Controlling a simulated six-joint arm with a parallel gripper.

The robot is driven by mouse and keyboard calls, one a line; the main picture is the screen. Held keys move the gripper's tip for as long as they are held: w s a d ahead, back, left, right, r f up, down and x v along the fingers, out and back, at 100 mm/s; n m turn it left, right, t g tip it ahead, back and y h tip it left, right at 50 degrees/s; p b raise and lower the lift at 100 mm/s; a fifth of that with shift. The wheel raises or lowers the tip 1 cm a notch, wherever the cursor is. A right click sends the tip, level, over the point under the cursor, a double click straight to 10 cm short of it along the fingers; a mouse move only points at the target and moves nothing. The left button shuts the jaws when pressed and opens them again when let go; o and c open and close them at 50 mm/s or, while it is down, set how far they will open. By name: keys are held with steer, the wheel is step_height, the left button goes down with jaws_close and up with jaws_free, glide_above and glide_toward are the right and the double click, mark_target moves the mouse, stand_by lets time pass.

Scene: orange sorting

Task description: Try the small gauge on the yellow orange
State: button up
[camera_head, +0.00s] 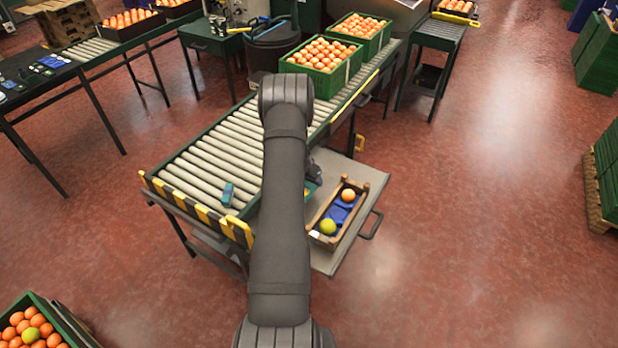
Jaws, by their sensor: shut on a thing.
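A yellow-green orange (328,227) lies in the near end of a small wooden crate (362,203), on its blue insert. My arm covers the middle of the view. A dark part of my gripper (316,166) shows just right of the arm, to the left of the crate's far end and apart from the yellow orange. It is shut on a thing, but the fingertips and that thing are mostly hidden. A teal and yellow piece (311,188) peeks out beside the arm; I cannot tell whether it is held or which gauge it is.
An orange fruit (348,195) lies in the crate's far end. The crate stands on a grey shelf (325,262) beside the roller conveyor (215,160). A teal block (228,193) is on the rollers. Green crates of oranges (321,85) stand at the conveyor's far end.

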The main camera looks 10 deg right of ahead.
steer(key=shift+f, duration=1)
stand_by(2.6)
steer(key=shift+r, duration=1.55)
steer(key=shift+r, duration=2.55)
